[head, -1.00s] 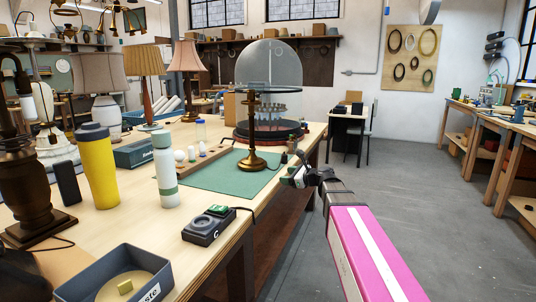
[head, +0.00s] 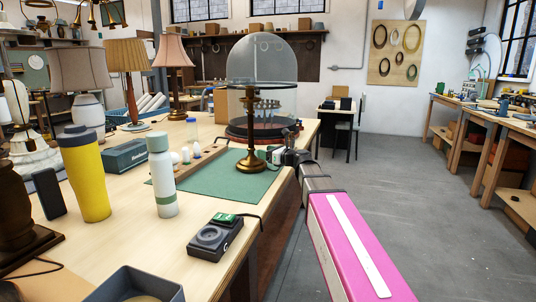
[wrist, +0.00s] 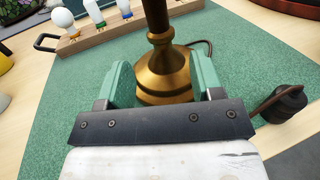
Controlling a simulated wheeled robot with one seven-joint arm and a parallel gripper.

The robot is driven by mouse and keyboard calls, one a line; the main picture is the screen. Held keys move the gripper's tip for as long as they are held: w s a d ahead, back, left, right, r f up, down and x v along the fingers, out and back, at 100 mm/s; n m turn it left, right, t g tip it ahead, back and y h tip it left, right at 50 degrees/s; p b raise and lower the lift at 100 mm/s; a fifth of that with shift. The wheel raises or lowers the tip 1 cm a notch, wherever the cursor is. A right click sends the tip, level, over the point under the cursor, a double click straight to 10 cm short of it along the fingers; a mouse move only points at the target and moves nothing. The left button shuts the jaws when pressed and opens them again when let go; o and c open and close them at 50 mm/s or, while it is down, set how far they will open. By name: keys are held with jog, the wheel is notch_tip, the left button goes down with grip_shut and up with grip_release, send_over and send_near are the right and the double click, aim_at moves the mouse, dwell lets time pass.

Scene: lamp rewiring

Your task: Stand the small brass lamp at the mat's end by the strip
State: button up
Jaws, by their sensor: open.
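The small brass lamp (head: 251,135) stands upright on the green mat (head: 205,180), near the mat's right end. Its round base also shows in the wrist view (wrist: 165,80). A wooden strip (head: 203,159) holding bulbs lies along the mat's far left side; it also shows in the wrist view (wrist: 105,37). My gripper (head: 277,157) is at the lamp's right side, low by its base. In the wrist view my open green fingers (wrist: 163,75) lie on either side of the brass base, with gaps visible. I cannot tell whether they touch it.
A glass dome (head: 262,75) stands behind the lamp. A black box with a green switch (head: 215,236), a white bottle (head: 162,175) and a yellow bottle (head: 88,172) stand nearer. A dark plug-like piece (wrist: 285,103) with a cord lies right of the base.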

aim_at(251, 137)
jog(key=x, duration=0.9)
grip_shut()
jog(key=c, duration=1)
grip_release()
grip_shut()
jog(key=shift+r, duration=0.1)
jog(key=shift+r, duration=0.1)
jog(key=shift+r, duration=2.35)
